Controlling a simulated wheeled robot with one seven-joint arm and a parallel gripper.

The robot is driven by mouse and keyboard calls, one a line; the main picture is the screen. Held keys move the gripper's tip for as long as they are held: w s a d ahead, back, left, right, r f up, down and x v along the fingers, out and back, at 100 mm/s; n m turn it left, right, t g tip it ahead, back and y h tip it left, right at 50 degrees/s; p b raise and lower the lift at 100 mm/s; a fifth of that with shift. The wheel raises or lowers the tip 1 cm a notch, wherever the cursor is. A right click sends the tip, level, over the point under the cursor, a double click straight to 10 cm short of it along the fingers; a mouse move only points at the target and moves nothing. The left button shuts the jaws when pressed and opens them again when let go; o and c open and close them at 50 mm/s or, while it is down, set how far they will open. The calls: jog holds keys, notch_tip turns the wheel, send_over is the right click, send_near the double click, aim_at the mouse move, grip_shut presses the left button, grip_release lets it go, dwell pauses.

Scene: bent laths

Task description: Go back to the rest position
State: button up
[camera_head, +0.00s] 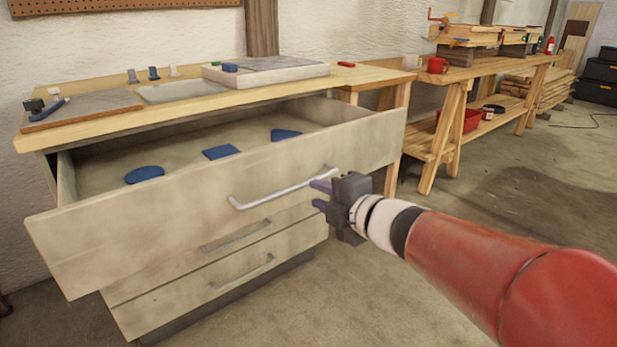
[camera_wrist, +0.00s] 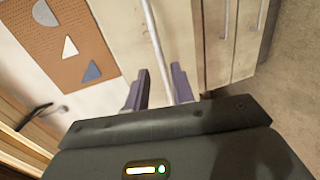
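The top drawer (camera_head: 185,205) of the pale cabinet is pulled out, with a metal bar handle (camera_head: 285,187) on its front. My gripper (camera_head: 318,195) is in front of the drawer, near the right end of the handle. Its two purple fingers are apart. In the wrist view my gripper (camera_wrist: 160,88) shows the handle bar (camera_wrist: 155,40) running between the fingers, with gaps on both sides; I cannot tell how deep it sits. Inside the drawer lie a blue oval (camera_head: 144,174), a blue four-sided piece (camera_head: 220,152) and a blue triangle (camera_head: 286,135).
Two lower drawers (camera_head: 200,275) are shut. The worktop (camera_head: 190,105) holds a tray-like box (camera_head: 265,72) and small tools. A wooden bench (camera_head: 480,70) with mugs stands at the right. The floor (camera_head: 520,190) there is open. The wrist view shows a perforated board (camera_wrist: 60,50) with shapes.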

jog(key=s+d+m+h+p, duration=0.2)
jog(key=s+d+m+h, duration=0.5)
jog(key=d+m+h, duration=0.65)
jog(key=s+a+f+m+g+y, duration=0.2)
jog(key=s+f+m+g, duration=0.1)
jog(key=s, duration=0.4)
jog(key=s+a+f+m+g+y, duration=0.3)
jog(key=s+f+m+g, duration=0.1)
jog(key=s+m, duration=0.4)
jog(key=shift+f+g, duration=0.3)
jog(key=shift+f, duration=0.3)
